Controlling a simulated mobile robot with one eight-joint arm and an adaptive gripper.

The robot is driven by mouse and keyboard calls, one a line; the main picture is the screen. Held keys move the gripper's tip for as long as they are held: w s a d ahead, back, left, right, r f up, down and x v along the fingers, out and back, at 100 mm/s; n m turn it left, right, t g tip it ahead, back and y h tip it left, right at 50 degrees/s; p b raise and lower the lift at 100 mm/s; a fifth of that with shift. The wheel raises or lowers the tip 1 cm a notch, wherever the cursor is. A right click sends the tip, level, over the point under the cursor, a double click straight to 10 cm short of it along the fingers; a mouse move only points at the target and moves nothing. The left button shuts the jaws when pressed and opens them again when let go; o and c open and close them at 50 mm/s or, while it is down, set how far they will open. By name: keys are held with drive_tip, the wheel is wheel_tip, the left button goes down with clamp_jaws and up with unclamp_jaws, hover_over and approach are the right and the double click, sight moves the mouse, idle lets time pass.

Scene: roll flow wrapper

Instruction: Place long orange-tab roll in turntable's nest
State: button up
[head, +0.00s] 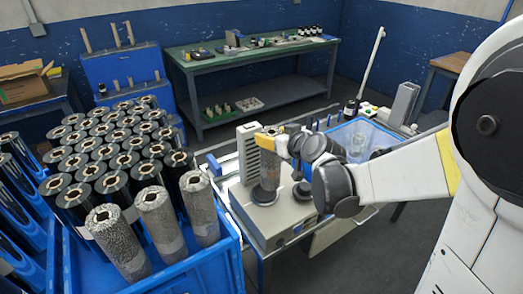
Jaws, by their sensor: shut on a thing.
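The orange-tab roll (269,170) is a grey upright cylinder with a brownish upper part and an orange tab near its top. My gripper (281,146) reaches in from the right and is shut on the roll's upper part; its fingers are small and partly hidden. The roll stands over the round turntable (265,196) on top of a grey machine box (282,226). Its lower end appears at or just above the disc; I cannot tell whether it touches. The nest itself is hidden by the roll.
A pale slotted column (247,155) stands close to the left of the roll. A blue crate (236,262) with many black and several silver rolls fills the left foreground. A translucent blue bin (376,133) stands behind my arm. A green bench (250,54) is at the back.

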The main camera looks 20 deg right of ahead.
sight(271, 161)
drive_tip(key=shift+w+a+f+b, duration=0.25)
drive_tip(key=shift+f+b, duration=0.2)
drive_tip(key=shift+f, duration=0.4)
drive_tip(key=shift+w+a+f+b, duration=0.15)
drive_tip(key=shift+a+f+b, duration=0.2)
drive_tip(key=shift+f, duration=0.5)
drive_tip(key=shift+w+a+f+b, duration=0.2)
drive_tip(key=shift+f+b, duration=0.3)
drive_tip(key=shift+f, duration=0.5)
drive_tip(key=o, duration=1.4)
drive_tip(key=shift+c, duration=0.2)
